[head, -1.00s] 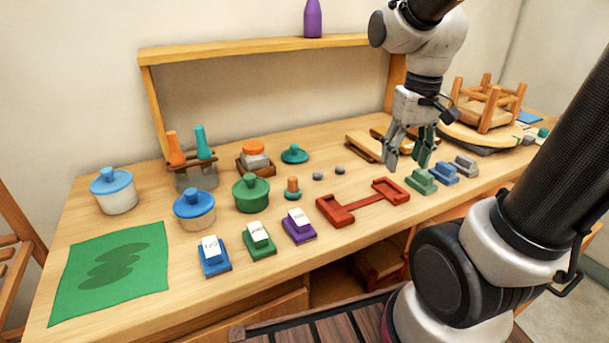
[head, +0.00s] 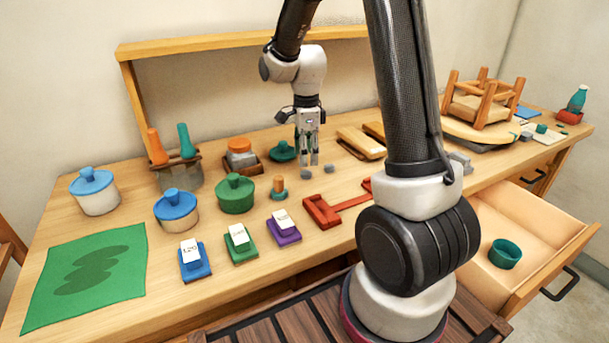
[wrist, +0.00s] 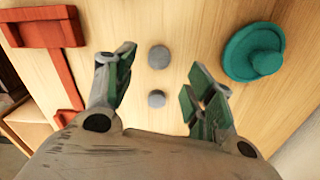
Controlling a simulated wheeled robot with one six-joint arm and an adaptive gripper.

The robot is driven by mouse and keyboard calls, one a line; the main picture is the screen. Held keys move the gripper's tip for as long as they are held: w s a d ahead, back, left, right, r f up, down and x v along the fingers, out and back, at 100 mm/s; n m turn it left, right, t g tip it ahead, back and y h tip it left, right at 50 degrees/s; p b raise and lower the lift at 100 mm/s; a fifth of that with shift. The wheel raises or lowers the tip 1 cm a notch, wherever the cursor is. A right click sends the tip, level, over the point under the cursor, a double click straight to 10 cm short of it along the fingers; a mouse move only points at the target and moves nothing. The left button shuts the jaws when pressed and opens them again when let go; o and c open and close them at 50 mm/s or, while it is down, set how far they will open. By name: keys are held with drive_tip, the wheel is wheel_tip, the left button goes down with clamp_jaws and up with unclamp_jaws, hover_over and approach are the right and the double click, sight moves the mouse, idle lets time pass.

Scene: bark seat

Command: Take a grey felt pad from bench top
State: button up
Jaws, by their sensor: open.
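Two small round grey felt pads lie apart on the bench top (head: 120,300). In the head view one pad (head: 305,175) is just below my gripper's fingertips and the other pad (head: 329,169) is a little to its right. In the wrist view the pads (wrist: 159,57) and (wrist: 156,98) both show between the spread fingers. My gripper (head: 309,162) is open and empty, pointing down above the pads. It also shows in the wrist view (wrist: 160,80), with green-lined fingertips on either side. Whether the fingertips touch the bench is not clear.
A teal knobbed lid (head: 283,152) lies close by the fingers. A small orange-topped peg (head: 279,188) and a red holder (head: 322,212) stand nearer the front. Lidded pots stand to the left. An open drawer (head: 530,215) juts out at right.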

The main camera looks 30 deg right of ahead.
sight(306, 172)
wheel_tip(306, 172, down, 6)
drive_tip(key=shift+r, duration=0.25)
drive_tip(key=c, duration=0.8)
drive_tip(key=shift+o, duration=0.2)
